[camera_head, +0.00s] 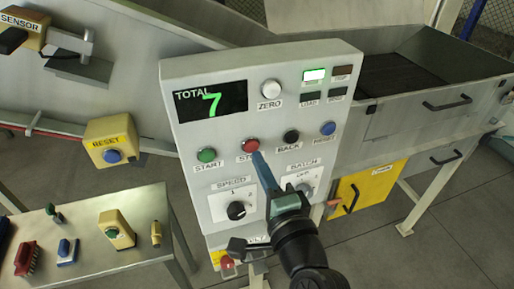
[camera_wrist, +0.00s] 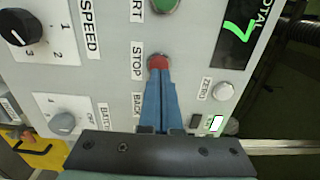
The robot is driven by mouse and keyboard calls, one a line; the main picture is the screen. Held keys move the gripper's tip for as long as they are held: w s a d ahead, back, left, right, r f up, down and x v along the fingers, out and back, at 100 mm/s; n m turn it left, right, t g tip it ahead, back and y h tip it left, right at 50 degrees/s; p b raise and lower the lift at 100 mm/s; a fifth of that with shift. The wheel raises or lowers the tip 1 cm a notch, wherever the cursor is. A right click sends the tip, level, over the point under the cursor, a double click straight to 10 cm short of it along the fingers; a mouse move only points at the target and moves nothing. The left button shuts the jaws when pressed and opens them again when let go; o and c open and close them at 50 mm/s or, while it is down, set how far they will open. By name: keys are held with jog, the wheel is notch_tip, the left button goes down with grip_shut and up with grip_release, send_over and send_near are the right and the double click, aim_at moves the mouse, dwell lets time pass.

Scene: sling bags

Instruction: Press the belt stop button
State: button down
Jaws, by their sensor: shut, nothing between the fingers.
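The red STOP button (camera_head: 250,145) is on the grey control panel (camera_head: 215,85), right of the green START button (camera_head: 207,155). My gripper (camera_head: 256,155) has its blue fingers together, with the tips at the lower edge of the STOP button. In the wrist view, the fingertips (camera_wrist: 159,74) overlap the edge of the red button (camera_wrist: 158,61). I cannot tell whether the button is pushed in. The display (camera_head: 211,101) reads TOTAL 7. One indicator lamp (camera_head: 314,75) at the panel's top is lit green.
Black BACK (camera_head: 291,136) and blue RESET (camera_head: 328,128) buttons sit to the right. SPEED (camera_head: 236,210) and BATCH (camera_head: 304,190) knobs are below. A yellow RESET box (camera_head: 111,142) is left of the panel. A side table (camera_head: 85,215) holds several small items.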

aim_at(252, 147)
jog(key=shift+x, duration=1.05)
jog(key=shift+w, duration=0.1)
